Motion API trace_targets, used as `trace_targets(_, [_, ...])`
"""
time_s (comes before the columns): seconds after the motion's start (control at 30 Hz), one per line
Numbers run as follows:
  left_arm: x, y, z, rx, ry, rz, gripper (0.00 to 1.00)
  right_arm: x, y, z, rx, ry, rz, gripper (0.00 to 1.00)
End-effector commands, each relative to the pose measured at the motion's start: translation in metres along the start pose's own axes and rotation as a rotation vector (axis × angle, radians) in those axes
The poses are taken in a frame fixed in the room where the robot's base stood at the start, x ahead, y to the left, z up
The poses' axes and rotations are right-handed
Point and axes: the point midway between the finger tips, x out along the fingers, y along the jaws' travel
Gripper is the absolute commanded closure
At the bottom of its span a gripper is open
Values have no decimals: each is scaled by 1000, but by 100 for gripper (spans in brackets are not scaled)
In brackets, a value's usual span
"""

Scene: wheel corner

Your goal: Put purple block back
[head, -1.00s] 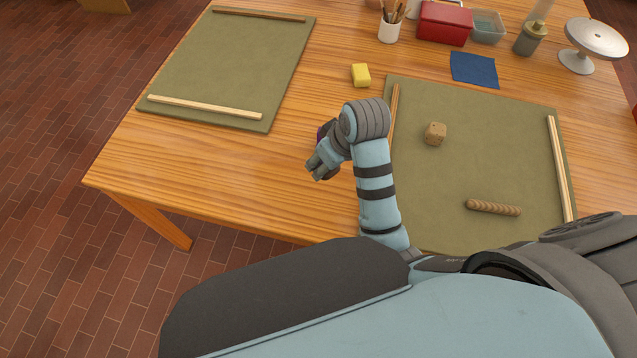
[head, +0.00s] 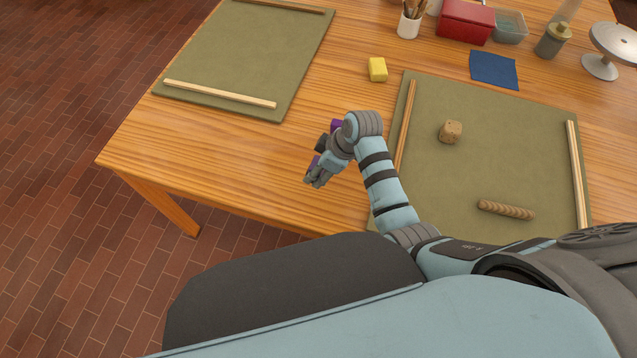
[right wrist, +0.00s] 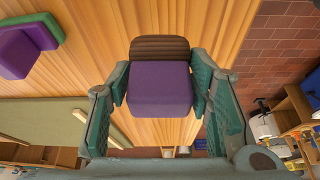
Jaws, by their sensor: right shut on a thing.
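My right gripper (head: 316,172) hangs over the front left part of the table, left of the right mat. In the right wrist view its fingers (right wrist: 159,88) are shut on the two sides of a purple block (right wrist: 160,98). A dark brown ribbed piece (right wrist: 160,48) shows at the block's far end; I cannot tell whether it belongs to the block. In the head view the fingers and wrist hide most of the block. Another purple piece (right wrist: 18,52) with a green edge is at the wrist view's upper left. My left gripper is out of view.
Two olive mats, a left one (head: 245,55) and a right one (head: 500,175), bear wooden strips. A wooden cube (head: 450,131) and a ridged roller (head: 506,210) lie on the right mat. A yellow block (head: 377,69) and blue cloth (head: 494,70) lie behind. The front left table is bare.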

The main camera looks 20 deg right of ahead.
Motion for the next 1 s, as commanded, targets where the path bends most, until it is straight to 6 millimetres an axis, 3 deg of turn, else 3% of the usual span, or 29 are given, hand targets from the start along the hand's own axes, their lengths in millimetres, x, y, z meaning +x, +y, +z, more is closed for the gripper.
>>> trace_targets(0.27, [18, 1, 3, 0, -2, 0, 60, 50, 0, 22, 1, -2, 0, 76])
trace_targets(0.3, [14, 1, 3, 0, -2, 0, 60, 53, 0, 23, 1, -3, -1, 76])
trace_targets(0.67, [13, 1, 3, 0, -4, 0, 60, 61, 0, 26, 1, 0, 2, 76])
trace_targets(0.7, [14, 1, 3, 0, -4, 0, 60, 61, 0, 26, 1, 0, 2, 52])
trace_targets(0.8, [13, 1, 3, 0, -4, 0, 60, 61, 0, 26, 1, 0, 2, 36])
trace_targets(1.0, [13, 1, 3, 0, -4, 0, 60, 60, 0, 25, 0, 0, 2, 34])
